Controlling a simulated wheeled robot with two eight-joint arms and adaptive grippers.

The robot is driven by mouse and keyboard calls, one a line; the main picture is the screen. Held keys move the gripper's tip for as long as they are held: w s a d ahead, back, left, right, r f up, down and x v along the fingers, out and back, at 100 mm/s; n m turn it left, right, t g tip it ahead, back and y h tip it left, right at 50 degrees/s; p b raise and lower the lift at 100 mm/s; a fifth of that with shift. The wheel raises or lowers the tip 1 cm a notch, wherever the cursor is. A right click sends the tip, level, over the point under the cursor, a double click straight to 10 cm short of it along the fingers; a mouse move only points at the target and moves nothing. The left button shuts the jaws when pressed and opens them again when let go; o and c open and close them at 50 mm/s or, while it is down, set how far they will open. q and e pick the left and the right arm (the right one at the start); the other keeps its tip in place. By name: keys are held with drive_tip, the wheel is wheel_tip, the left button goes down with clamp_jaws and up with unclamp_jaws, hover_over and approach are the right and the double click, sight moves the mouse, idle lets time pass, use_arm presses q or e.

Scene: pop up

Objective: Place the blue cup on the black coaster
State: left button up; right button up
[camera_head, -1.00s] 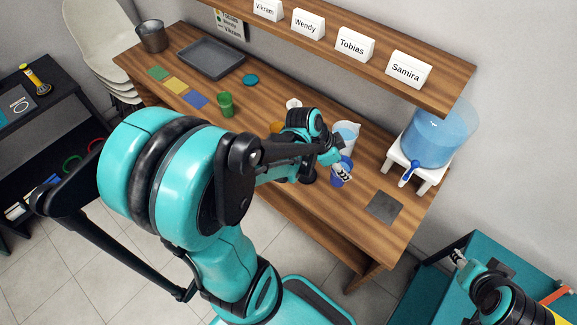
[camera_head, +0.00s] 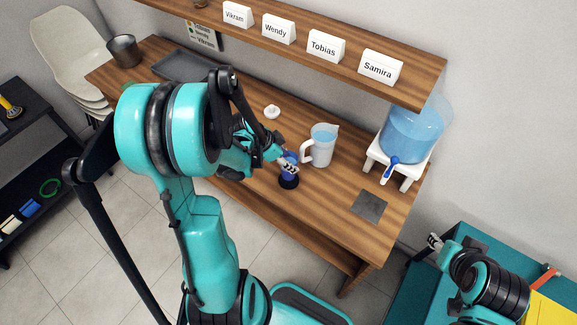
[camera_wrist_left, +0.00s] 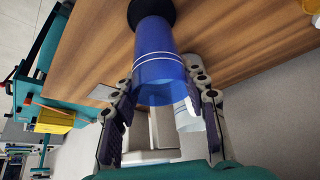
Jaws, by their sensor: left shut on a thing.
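The blue cup (camera_head: 291,172) is gripped by my left gripper (camera_head: 286,160) and stands about upright over the round black coaster (camera_head: 289,184). In the left wrist view the cup (camera_wrist_left: 160,62) sits between the two fingers (camera_wrist_left: 160,100), with white lines around it. Its far end meets the black coaster (camera_wrist_left: 152,12) in that view; I cannot tell whether the cup rests on it or hovers just above. My right gripper (camera_head: 435,243) is at the lower right, away from the cup; its opening is too small to judge.
A water pitcher (camera_head: 322,146) stands just right of the cup. A dark square (camera_head: 369,205) lies further right on the wooden table (camera_head: 335,212). A water dispenser (camera_head: 411,135) stands at the right end. A shelf with name cards overhangs the back.

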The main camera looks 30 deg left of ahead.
use_arm(q)
drive_tip(key=shift+f, duration=1.35)
drive_tip(key=shift+b, duration=0.35)
drive_tip(key=shift+f, duration=0.2)
drive_tip(key=o, duration=1.4)
drive_tip(key=shift+r, duration=0.1)
